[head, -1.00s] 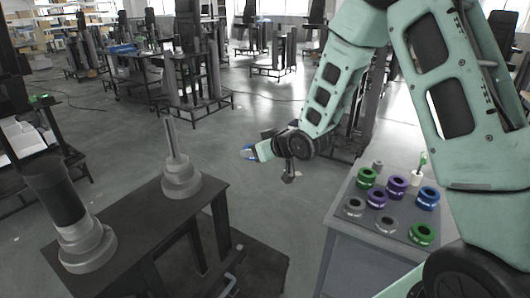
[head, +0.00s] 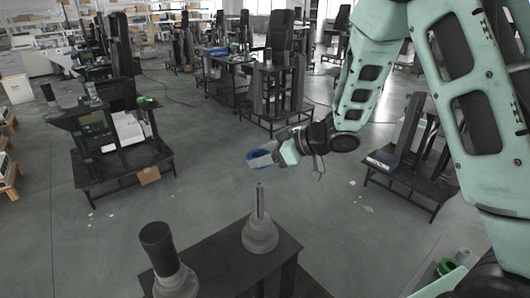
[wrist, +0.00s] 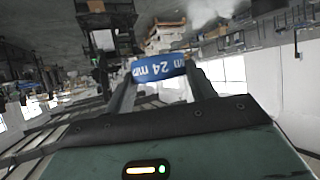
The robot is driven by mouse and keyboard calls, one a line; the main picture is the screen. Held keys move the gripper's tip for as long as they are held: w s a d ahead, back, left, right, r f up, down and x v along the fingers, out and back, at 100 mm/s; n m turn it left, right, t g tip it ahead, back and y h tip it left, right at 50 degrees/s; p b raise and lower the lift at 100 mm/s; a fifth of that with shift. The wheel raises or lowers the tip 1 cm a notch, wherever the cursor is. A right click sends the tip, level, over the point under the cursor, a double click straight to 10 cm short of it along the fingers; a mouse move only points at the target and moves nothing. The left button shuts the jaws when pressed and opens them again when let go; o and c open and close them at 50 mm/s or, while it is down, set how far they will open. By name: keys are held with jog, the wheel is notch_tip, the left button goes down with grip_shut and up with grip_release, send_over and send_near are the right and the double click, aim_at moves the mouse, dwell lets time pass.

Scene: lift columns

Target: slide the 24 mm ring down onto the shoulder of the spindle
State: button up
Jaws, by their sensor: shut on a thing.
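The blue ring (wrist: 160,68) is marked "24 mm" in the wrist view, where the lettering appears upside down. My gripper (head: 268,157) is shut on the ring, which shows as a small blue shape in the head view (head: 260,159). The grey spindle (head: 260,232) stands upright on the dark table, with a thin rod above a wider stepped base. In the head view my gripper is above and slightly right of the rod's tip, apart from it. The spindle is not clearly seen in the wrist view.
A second post (head: 163,262) with a dark cylinder on a grey base stands at the left of the dark table (head: 218,258). A few rings (head: 446,267) show at the lower right, partly hidden by my arm. Open floor lies beyond the table.

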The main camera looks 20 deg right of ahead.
aim_at(264, 219)
jog(key=shift+f+b, duration=2.6)
jog(key=shift+f, duration=0.3)
jog(key=shift+r+p, duration=0.25)
jog(key=shift+p, duration=2)
jog(key=shift+p, duration=0.5)
jog(key=shift+f+b, duration=5.15)
jog(key=shift+f, duration=2.2)
jog(key=o, duration=1.1)
